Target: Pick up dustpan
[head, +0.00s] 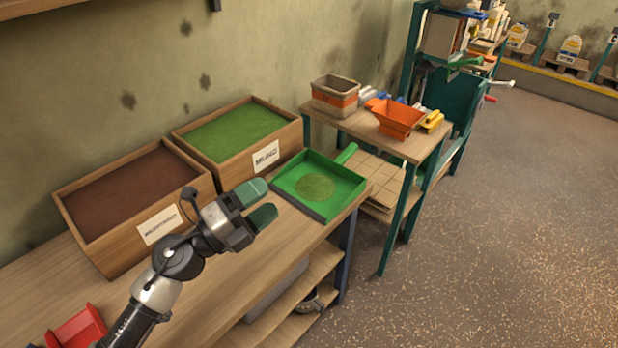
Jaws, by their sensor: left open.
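The green dustpan (343,192) lies on the far right end of the wooden workbench (236,278). Its short handle (347,154) points away at the back, and a round yellowish-green patch shows on its floor. My left gripper (262,202) is open, with its two green-tipped fingers apart. It is left of the dustpan's near left side, with nothing between the fingers. I cannot tell its exact height above the bench. My right gripper is out of view.
Two wooden boxes, one with brown fill (128,190) and one with green fill (237,130), stand along the wall. A red scoop (77,329) lies at lower left. A side table right of the bench holds an orange hopper (397,118). Open floor is at right.

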